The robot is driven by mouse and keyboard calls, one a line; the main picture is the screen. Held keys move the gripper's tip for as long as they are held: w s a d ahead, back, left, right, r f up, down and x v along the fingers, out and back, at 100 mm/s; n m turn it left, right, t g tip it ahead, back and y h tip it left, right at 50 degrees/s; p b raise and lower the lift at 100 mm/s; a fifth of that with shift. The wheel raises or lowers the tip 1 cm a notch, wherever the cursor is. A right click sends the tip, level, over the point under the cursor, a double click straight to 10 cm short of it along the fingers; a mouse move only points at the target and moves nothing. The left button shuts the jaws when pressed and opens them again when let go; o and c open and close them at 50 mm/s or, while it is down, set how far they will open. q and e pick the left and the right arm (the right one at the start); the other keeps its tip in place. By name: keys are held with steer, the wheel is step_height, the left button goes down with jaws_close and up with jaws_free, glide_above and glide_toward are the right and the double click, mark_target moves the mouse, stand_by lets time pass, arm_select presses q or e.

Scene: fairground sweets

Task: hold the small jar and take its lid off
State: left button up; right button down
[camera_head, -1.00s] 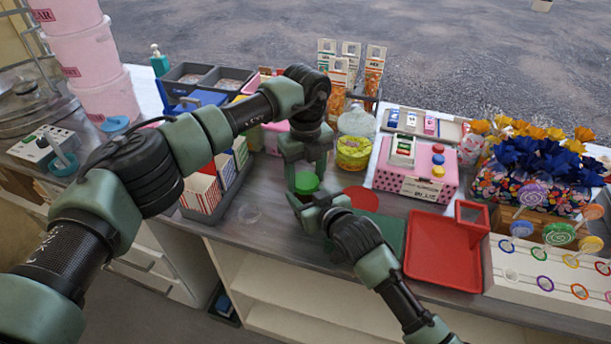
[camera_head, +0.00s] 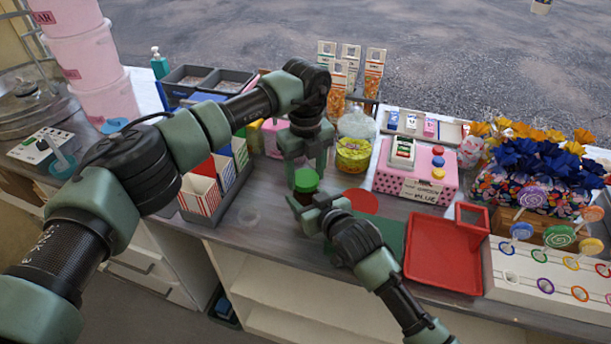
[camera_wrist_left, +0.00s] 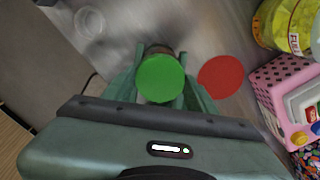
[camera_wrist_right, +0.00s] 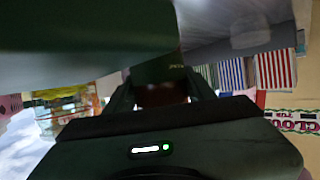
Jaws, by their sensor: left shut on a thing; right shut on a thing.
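The small jar has a round green lid (camera_head: 306,179), which also shows in the left wrist view (camera_wrist_left: 160,78). My left gripper (camera_head: 305,168) comes down from above with its fingers on both sides of the lid and is shut on it. My right gripper (camera_head: 308,204) is below, shut on the dark reddish-brown jar body (camera_wrist_right: 160,94), seen between its fingers in the right wrist view. The jar is mostly hidden by the grippers. The lid sits at the top of the jar; I cannot tell whether there is a gap between them.
A red disc (camera_head: 362,201) and a green mat (camera_head: 385,236) lie on the counter beside the grippers. A red tray (camera_head: 440,262) is to the right. A clear cup (camera_head: 248,216) and striped boxes (camera_head: 203,194) are to the left. A yellow-labelled jar (camera_head: 353,155) stands behind.

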mark_target(305, 178)
arm_select(q)
steer(key=shift+r, duration=0.3)
steer(key=shift+r, duration=2)
arm_select(e)
steer(key=shift+c, duration=2.2)
jaws_free()
steer(key=shift+s, duration=0.1)
arm_select(q)
steer(key=shift+f+b, duration=0.3)
arm_select(e)
steer(key=v, duration=1.1)
steer(key=shift+s+d+r, duration=0.15)
steer(key=shift+s+d, duration=0.1)
steer(key=shift+s, duration=0.05)
arm_select(q)
steer(key=shift+s+f, duration=0.1)
arm_select(e)
steer(key=shift+s, duration=0.1)
